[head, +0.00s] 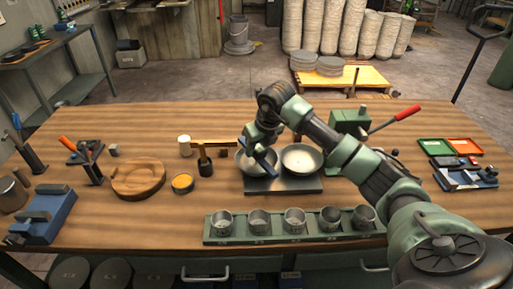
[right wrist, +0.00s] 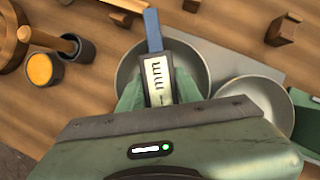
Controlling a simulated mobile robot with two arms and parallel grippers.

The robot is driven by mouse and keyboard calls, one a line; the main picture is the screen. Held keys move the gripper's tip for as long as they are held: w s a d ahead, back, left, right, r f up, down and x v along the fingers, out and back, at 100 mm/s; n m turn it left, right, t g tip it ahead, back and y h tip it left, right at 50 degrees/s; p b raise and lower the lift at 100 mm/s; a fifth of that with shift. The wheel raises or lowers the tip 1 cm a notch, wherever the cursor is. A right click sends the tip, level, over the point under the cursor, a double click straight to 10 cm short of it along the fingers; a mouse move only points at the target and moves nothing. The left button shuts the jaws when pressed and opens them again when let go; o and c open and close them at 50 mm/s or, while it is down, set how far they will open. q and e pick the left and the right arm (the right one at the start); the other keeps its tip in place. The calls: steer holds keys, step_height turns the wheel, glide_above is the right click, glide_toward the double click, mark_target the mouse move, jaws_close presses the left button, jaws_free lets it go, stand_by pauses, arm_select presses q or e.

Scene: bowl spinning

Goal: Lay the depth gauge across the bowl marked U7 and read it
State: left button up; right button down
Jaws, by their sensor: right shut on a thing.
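My right gripper (head: 262,148) is shut on the depth gauge, over the left of two metal bowls. The gauge (head: 266,163) has a blue bar, and the right wrist view shows its pale display (right wrist: 157,78) with dark marks I cannot read. The left bowl (head: 244,169) is partly hidden by my gripper and the gauge; it also shows in the right wrist view (right wrist: 188,58). I cannot tell whether the gauge touches its rim. The right bowl (head: 301,160) is open and empty. No U7 mark is legible on either bowl. My left gripper is not in view.
Both bowls stand on a dark plate (head: 285,186). A green rack (head: 275,237) with several metal cups lies in front. A green press with a red handle (head: 395,120) stands behind right. A mallet (head: 204,160), yellow pot (head: 182,183) and wooden dish (head: 138,178) are left.

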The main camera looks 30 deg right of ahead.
steer(key=c, duration=0.9)
jaws_free()
steer(key=b+v, duration=0.1)
steer(key=v, duration=0.7)
steer(key=shift+b, duration=0.35)
steer(key=shift+f, duration=0.1)
